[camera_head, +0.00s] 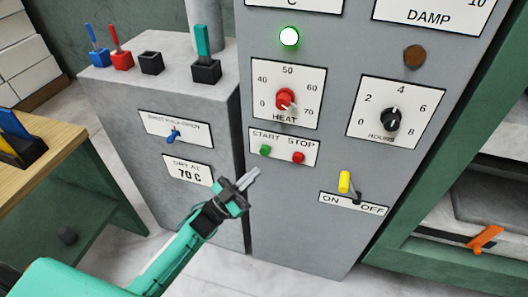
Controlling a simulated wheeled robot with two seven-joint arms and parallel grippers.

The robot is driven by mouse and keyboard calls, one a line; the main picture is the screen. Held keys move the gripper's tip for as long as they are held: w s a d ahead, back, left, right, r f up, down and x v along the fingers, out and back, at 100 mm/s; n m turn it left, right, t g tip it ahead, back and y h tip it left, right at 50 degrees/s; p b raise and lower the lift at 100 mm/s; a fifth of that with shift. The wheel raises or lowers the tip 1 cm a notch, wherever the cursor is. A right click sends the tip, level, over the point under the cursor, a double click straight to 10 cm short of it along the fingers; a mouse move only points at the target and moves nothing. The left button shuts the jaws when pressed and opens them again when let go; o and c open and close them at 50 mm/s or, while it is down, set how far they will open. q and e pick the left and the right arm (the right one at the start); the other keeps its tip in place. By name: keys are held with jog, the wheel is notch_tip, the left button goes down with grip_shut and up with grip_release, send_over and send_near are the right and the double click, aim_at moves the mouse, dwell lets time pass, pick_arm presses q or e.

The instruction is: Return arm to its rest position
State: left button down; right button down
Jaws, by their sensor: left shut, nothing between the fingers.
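My left arm (178,258) is teal and reaches up from the bottom left. My left gripper (250,179) is shut and empty. It shows in front of the grey control cabinet, below the green start button (265,150) and red stop button (299,158), and apart from them in the picture. The red heat knob (285,99) points toward the 70 side. A green lamp (289,37) is lit above it. The yellow on/off lever (345,182) stands on the ON side, to the right of the gripper. My right gripper is not in view.
A lower grey box (105,128) with blue, red and teal levers stands left of the cabinet. A wooden table (45,137) is at the left edge. A green frame with an orange handle (485,239) is at right. Pale floor (305,284) shows below.

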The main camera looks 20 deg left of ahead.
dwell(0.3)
